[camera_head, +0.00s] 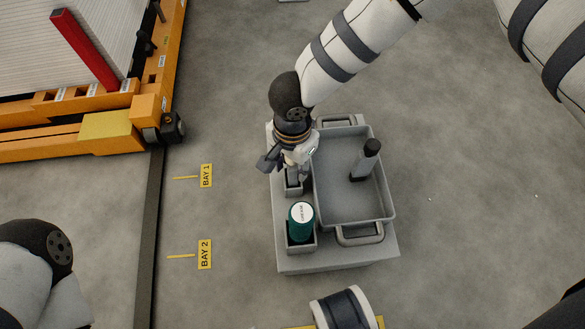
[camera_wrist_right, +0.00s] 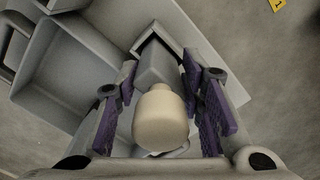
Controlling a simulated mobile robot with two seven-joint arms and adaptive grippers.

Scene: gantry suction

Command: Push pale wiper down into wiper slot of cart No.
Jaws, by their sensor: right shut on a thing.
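The pale wiper (camera_wrist_right: 160,118) shows in the right wrist view as a cream, rounded end between the purple finger pads. My right gripper (camera_wrist_right: 165,108) is shut on it, over the small square wiper slot (camera_wrist_right: 176,38) of the cart. A grey part lies between the cream end and the slot walls; how deep the wiper sits is hard to tell. In the head view my right gripper (camera_head: 292,160) is above the slot (camera_head: 293,186) on the left side of the grey cart (camera_head: 335,263), and it hides the wiper. My left gripper is out of view.
A green canister (camera_head: 301,225) stands in a holder in front of the slot. A grey tray (camera_head: 340,205) with handles fills the cart's right side, with a black-topped grey item (camera_head: 366,158) in it. An orange frame (camera_head: 145,110) stands at left. Open floor lies right.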

